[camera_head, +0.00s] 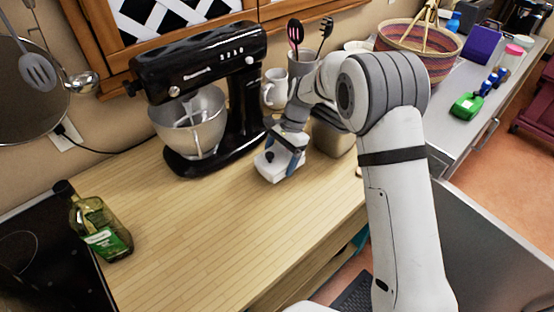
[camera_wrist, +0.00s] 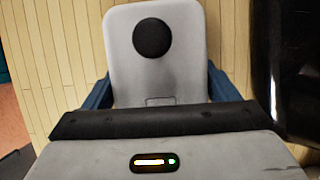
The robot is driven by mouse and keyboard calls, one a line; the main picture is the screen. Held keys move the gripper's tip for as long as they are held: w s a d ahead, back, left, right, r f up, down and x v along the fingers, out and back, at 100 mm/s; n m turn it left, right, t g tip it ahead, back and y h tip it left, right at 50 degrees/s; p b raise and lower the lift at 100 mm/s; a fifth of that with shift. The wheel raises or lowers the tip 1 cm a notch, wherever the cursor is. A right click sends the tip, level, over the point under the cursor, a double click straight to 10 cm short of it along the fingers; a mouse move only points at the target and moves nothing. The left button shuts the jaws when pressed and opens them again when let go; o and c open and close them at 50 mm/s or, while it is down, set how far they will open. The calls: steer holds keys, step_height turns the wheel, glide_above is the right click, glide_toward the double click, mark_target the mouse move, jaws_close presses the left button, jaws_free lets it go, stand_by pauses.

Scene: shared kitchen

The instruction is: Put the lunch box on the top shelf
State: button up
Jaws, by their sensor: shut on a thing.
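A pale grey-white box with a round black spot, which I take to be the lunch box (camera_head: 272,168), is between my gripper's fingers at the counter, right of the black mixer. My gripper (camera_head: 283,152) points down and is shut on it. In the wrist view the lunch box (camera_wrist: 155,75) fills the space between the blue fingers of my gripper (camera_wrist: 160,92). I cannot tell whether it touches the counter. The fingers and wrist hide part of it. The top shelf is not clearly in view.
A black stand mixer (camera_head: 205,95) with a steel bowl stands left of my gripper. A white mug (camera_head: 274,88) and a grey-brown container (camera_head: 333,136) are close behind and right. A green bottle (camera_head: 100,228) stands front left. Wooden cabinets (camera_head: 100,45) hang above. The counter's front is clear.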

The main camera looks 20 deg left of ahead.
steer(key=shift+f, duration=0.85)
steer(key=shift+f, duration=0.1)
steer(key=o, duration=0.9)
steer(key=shift+o, duration=0.2)
